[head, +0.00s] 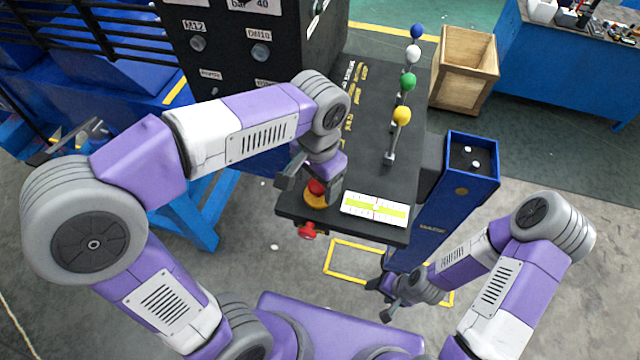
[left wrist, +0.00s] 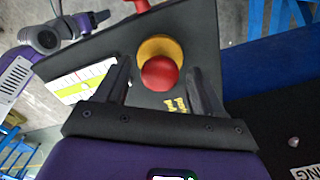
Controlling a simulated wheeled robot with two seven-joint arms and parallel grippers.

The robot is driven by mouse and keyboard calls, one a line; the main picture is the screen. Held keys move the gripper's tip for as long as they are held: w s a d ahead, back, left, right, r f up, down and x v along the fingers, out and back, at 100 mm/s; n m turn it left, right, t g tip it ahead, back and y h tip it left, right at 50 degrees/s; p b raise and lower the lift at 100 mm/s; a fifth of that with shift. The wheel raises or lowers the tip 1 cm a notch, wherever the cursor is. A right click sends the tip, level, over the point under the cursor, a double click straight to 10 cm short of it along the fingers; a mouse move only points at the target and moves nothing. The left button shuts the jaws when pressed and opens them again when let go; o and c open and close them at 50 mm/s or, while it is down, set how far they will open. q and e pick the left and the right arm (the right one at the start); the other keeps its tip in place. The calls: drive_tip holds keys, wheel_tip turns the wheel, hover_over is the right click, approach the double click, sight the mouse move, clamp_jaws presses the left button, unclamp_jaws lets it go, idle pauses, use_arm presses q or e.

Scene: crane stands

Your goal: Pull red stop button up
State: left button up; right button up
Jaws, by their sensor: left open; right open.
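The red stop button (head: 316,187) sits on a yellow base (head: 314,201) at the near left corner of the black panel (head: 375,120). In the left wrist view the red button (left wrist: 160,73) shows as a round knob on its yellow ring (left wrist: 160,47). My left gripper (head: 309,190) is over it, and in the wrist view its open fingers (left wrist: 160,82) stand on either side of the button with gaps. I cannot tell how low the fingertips reach. My right gripper (head: 389,300) is open and empty, below and right of the panel.
Levers with blue (head: 417,31), white (head: 413,54), green (head: 408,82) and yellow (head: 401,115) knobs rise from the panel. A white and yellow label (head: 375,208) lies right of the button. A red knob (head: 308,231) hangs under the panel's front edge. A blue post (head: 445,200) stands at right.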

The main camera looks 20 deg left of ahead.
use_arm(q)
drive_tip(key=shift+r, duration=0.1)
wheel_tip(320, 180, up, 7)
drive_tip(key=p, duration=0.6)
idle(0.4)
